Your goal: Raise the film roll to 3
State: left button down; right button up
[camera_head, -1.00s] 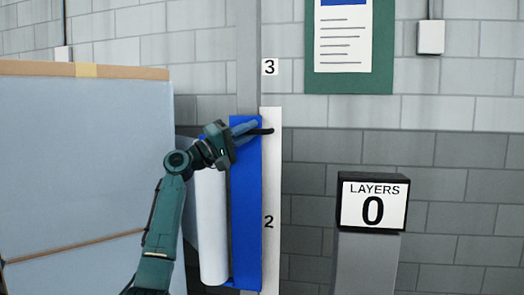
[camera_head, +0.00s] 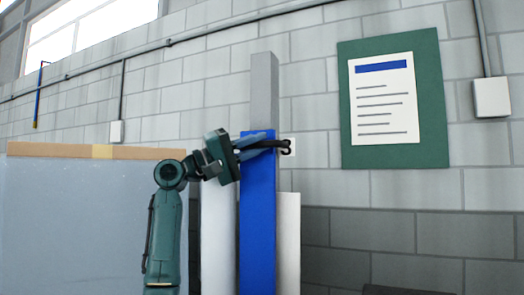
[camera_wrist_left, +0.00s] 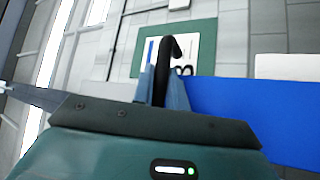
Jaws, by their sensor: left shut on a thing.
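The white film roll (camera_head: 218,240) stands upright in the head view, at the left of a tall blue carriage (camera_head: 258,215) on a grey mast (camera_head: 264,88). My left gripper (camera_head: 264,147) is shut on the carriage's black handle (camera_head: 287,146), near the top of the blue part. The handle also shows upright between the fingers in the left wrist view (camera_wrist_left: 167,58). The 3 label (camera_head: 291,156) is largely hidden behind the handle, at about its height. The roll's lower end is out of view. My right gripper is not in view.
A large pale blue wrapped load (camera_head: 80,225) with a brown top edge fills the left. A white strip (camera_head: 288,240) stands right of the carriage. A green notice board (camera_head: 430,100) hangs on the brick wall. The mast rises clear above the carriage.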

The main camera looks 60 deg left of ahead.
pick_arm(q)
jog(key=shift+s+a+r, duration=0.1)
jog(key=shift+s+r, duration=0.1)
jog(key=shift+r, duration=0.15)
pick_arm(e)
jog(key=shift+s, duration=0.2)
pick_arm(q)
jog(key=c, duration=1.4)
grip_release()
jog(key=shift+w, duration=0.1)
jog(key=shift+f, duration=0.1)
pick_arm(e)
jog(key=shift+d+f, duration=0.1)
pick_arm(q)
jog(key=shift+f, duration=0.15)
jog(key=b+v, duration=0.3)
jog(key=v, duration=0.1)
jog(key=shift+f, duration=0.25)
jog(key=b+v, duration=0.3)
jog(key=v, duration=0.5)
jog(key=shift+s+r, duration=0.15)
jog(key=shift+s, duration=0.35)
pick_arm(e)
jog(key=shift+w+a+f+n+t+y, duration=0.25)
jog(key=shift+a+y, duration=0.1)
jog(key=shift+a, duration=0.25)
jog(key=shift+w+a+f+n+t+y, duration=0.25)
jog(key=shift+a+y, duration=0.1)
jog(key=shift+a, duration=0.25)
